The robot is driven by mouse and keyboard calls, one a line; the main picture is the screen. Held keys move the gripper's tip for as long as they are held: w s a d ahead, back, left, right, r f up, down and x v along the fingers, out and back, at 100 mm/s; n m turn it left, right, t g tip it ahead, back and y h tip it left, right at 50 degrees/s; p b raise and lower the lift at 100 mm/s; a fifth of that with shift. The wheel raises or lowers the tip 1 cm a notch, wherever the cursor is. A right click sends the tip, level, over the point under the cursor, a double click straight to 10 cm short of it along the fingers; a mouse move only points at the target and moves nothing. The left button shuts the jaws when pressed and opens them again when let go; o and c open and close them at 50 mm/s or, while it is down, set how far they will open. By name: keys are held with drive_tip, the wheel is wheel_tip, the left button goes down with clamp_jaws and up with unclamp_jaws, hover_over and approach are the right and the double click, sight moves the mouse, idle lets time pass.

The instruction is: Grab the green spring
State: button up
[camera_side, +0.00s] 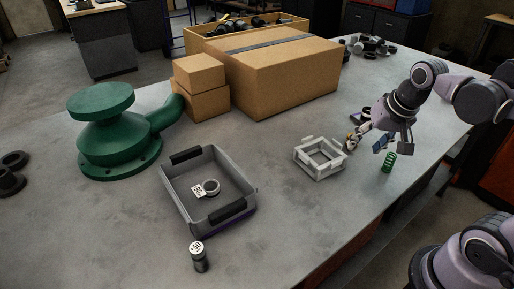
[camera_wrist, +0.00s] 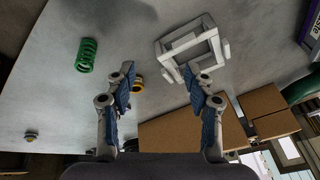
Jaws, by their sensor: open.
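The green spring (camera_side: 389,162) stands upright on the table near its right edge in the side view. In the wrist view the green spring (camera_wrist: 87,54) is at the upper left, ahead of and left of the fingers. My gripper (camera_side: 368,142) is open and empty above the table, a little left of the spring in the side view. In the wrist view its two blue-padded fingers (camera_wrist: 161,78) are spread apart with nothing clamped between them. The spring is outside the fingers and looks clear of them.
A white square frame (camera_side: 320,158) stands close to my gripper. A small yellow ring part (camera_wrist: 138,86) lies by the left finger. A grey bin (camera_side: 208,190) holds a ring. Cardboard boxes (camera_side: 275,72) and a green flanged pipe (camera_side: 118,135) stand farther left.

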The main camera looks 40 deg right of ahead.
sight(393, 154)
drive_tip(key=d+m+g, duration=0.1)
drive_tip(key=d+m, duration=0.2)
drive_tip(key=m, duration=0.1)
drive_tip(key=s+d+m+g, duration=0.1)
drive_tip(key=d+m, duration=0.3)
drive_tip(key=s+d+m+g+y, duration=0.1)
drive_tip(key=d+m+g, duration=0.1)
drive_tip(key=d+m, duration=0.1)
drive_tip(key=shift+s+d+r+m, duration=0.2)
drive_tip(key=shift+d+r+m, duration=0.15)
drive_tip(key=shift+d, duration=0.3)
drive_tip(key=shift+f, duration=2.85)
drive_tip(key=f, duration=0.3)
drive_tip(key=shift+d+f, duration=0.15)
drive_tip(key=shift+d, duration=0.2)
drive_tip(key=shift+f, duration=0.9)
clamp_jaws()
